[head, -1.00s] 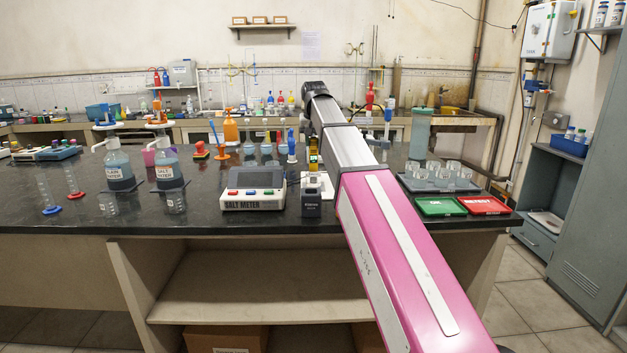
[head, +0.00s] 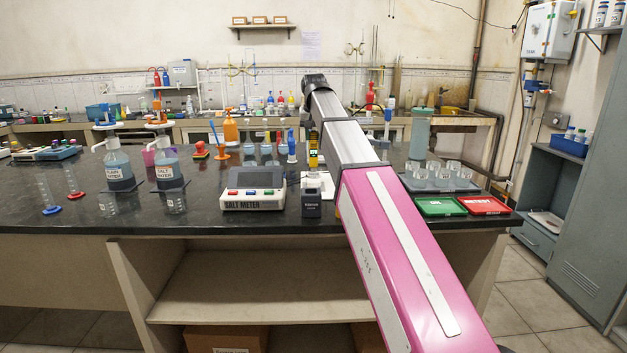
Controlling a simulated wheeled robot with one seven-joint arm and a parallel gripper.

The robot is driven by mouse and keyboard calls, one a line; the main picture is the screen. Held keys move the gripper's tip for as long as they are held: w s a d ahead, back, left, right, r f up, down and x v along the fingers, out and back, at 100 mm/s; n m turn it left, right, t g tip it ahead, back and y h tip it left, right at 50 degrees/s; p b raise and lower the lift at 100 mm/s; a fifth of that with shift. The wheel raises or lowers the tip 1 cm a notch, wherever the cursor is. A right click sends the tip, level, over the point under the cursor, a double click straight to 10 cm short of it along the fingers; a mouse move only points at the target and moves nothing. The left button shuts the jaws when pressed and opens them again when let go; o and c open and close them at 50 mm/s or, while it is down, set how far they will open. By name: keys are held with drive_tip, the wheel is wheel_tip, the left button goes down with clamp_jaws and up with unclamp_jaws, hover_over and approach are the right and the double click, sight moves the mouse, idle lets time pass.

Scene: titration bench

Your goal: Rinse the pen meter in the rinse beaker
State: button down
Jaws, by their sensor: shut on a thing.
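Below stands a small dark block with a white label (head: 311,205) and a pale top at the counter's front. It lies in line with the pen meter and seems to be the rinse beaker's place, but the label is too small to read. I cannot tell whether the pen meter's tip is inside anything.
The salt meter box (head: 253,192) stands just left. Plain water (head: 118,170) and salt water (head: 167,170) pump bottles are further left. A tray of glass beakers (head: 440,180) and green (head: 441,207) and red (head: 485,205) trays are at right.

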drive_tip(key=shift+r, duration=2.5)
